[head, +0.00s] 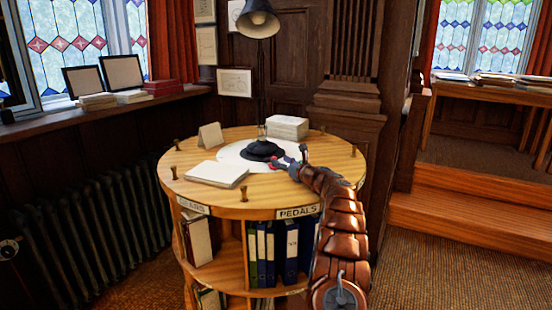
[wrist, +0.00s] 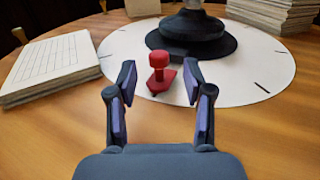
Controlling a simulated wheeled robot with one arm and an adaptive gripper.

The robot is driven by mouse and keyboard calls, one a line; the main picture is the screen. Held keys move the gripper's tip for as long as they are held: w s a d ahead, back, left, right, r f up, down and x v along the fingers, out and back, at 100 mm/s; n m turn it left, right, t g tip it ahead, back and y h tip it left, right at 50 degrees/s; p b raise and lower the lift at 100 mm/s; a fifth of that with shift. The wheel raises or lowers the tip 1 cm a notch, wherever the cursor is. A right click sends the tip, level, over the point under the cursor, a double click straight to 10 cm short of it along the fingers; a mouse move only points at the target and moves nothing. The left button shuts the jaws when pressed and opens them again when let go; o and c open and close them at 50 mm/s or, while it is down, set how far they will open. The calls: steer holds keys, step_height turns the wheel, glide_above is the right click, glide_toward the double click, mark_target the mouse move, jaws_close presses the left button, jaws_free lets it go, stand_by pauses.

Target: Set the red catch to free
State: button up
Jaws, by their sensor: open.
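The red catch (wrist: 158,68) is a small red lever with an upright round knob, at the near edge of a white disc. In the wrist view it stands just beyond and between the fingertips of my gripper (wrist: 157,83). My gripper is open and empty, with a finger on each side of the catch and no clear contact. A black round base (wrist: 195,38) sits on the disc behind the catch. In the head view my gripper (head: 290,162) reaches over the round table; the catch (head: 273,163) shows only as a small red spot by it. I see no position labels.
The round wooden table (head: 190,145) has short brass posts around its rim. A pad of paper (head: 217,174) lies left of the disc (wrist: 120,45). A white stack (head: 287,127) and a folded card (head: 210,135) stand at the back. A lamp (head: 258,20) rises behind.

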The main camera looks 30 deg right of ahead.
mark_target(275, 158)
steer(key=shift+w+a+r+p, duration=0.1)
steer(key=shift+w+a+p, duration=0.1)
steer(key=shift+w+p, duration=1.25)
steer(key=shift+w+a+p, duration=0.1)
steer(key=shift+w+p, duration=0.3)
steer(key=shift+p, duration=0.35)
steer(key=shift+w, duration=0.1)
steer(key=shift+a, duration=0.1)
jaws_close()
